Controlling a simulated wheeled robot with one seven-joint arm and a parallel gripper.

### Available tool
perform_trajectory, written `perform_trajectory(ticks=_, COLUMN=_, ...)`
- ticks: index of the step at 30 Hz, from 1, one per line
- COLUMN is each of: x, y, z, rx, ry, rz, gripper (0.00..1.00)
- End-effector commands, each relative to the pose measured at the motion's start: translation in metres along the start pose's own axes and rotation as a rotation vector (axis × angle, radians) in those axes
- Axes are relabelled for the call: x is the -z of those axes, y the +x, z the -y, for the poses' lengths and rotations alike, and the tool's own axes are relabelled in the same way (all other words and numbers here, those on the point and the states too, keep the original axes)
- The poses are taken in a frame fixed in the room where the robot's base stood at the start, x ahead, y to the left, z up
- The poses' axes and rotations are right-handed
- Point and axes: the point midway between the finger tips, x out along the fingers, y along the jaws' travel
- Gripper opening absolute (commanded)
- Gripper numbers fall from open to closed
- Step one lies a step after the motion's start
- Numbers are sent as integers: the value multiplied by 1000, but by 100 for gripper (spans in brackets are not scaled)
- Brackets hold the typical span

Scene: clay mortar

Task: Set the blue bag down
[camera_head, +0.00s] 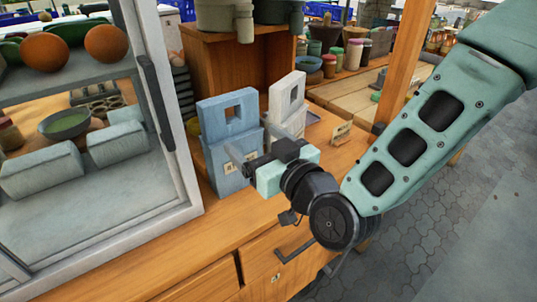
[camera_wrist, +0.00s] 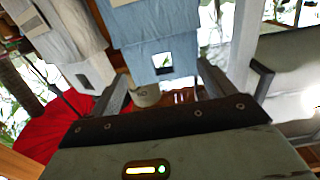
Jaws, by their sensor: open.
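The blue bag (camera_head: 229,170) stands upright on the wooden counter (camera_head: 203,238) in the head view, with a square handle hole near its top. My gripper (camera_head: 249,138) is open at its right front side, with its two fingers pointing toward the bag. In the wrist view the blue bag (camera_wrist: 150,30) appears upside down, its holed handle part lying between the two spread fingers of my gripper (camera_wrist: 165,78). I cannot tell whether a finger touches it. Part of the bag's right side is hidden behind my gripper in the head view.
A white-grey bag (camera_head: 287,98) stands just behind and right of the blue bag. A glass display case (camera_head: 172,125) is close on the left. A wooden shelf with pots rises behind, and a small sign (camera_head: 341,132) stands to the right. The counter front is clear.

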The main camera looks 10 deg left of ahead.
Motion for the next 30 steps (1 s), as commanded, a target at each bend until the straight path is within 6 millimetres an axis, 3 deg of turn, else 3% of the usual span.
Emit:
perform_trajectory(ticks=7, x=0, y=-33, z=0, rx=0, ry=0, rz=-1, gripper=82)
perform_trajectory(ticks=20, x=-2, y=-39, z=1, rx=14, ry=-5, rz=29, gripper=82)
perform_trajectory(ticks=26, x=-22, y=-55, z=5, rx=87, ry=-30, rz=277, gripper=82)
perform_trajectory(ticks=30, x=-40, y=-87, z=-1, rx=111, ry=-34, rz=540, gripper=82)
